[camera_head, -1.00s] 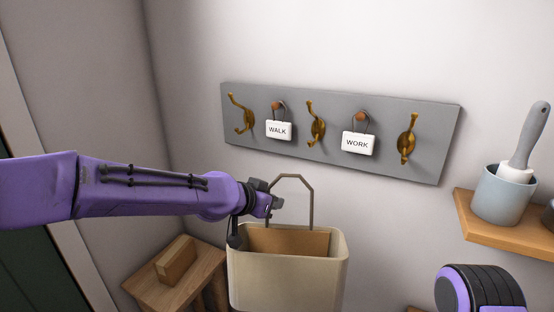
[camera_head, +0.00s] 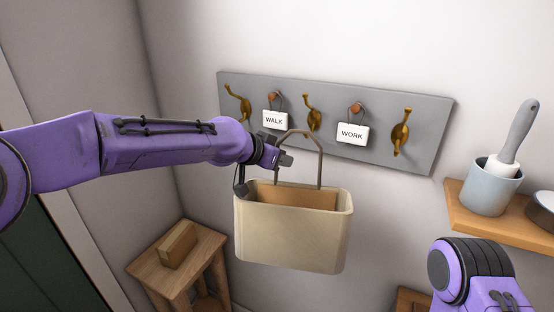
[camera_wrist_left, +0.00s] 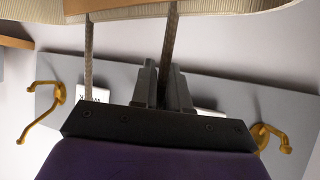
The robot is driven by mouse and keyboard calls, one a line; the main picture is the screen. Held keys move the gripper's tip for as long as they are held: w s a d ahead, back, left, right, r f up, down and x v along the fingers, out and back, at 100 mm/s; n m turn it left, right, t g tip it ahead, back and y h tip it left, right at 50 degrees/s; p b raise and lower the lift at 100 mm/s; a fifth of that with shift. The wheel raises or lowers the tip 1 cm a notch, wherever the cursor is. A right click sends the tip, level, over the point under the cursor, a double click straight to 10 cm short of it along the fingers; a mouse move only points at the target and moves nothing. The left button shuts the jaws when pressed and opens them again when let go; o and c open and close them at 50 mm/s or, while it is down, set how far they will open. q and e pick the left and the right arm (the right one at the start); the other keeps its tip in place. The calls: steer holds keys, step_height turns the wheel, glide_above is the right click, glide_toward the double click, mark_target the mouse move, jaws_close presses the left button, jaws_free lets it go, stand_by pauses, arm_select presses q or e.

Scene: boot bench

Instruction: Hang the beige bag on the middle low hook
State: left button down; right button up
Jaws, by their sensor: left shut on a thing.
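The beige bag (camera_head: 290,238) hangs upright in the air by its stiff brown handle (camera_head: 321,168). My left gripper (camera_head: 284,160) is shut on the left side of the handle. I cannot tell the gap in depth. The left wrist view shows the gripper fingers (camera_wrist_left: 165,88) on one handle strand and the bag's rim (camera_wrist_left: 215,9) at the top; the middle hook is hidden there. My right gripper is out of view.
A left hook (camera_head: 240,103) and right hook (camera_head: 400,132) flank WALK (camera_head: 275,120) and WORK (camera_head: 352,134) tags on pegs. A shelf (camera_head: 500,225) with a cup is at right. A wooden stool (camera_head: 150,262) with a block stands below left.

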arm_select(q)
steer(key=w+d+f+p, duration=0.2)
steer(key=w, duration=0.3)
steer(key=shift+w+d+f, duration=0.15)
steer(key=shift+w, duration=0.25)
stand_by(0.8)
steer(key=c, duration=1.1)
jaws_free()
steer(key=shift+o, duration=0.2)
steer(key=shift+s, duration=0.1)
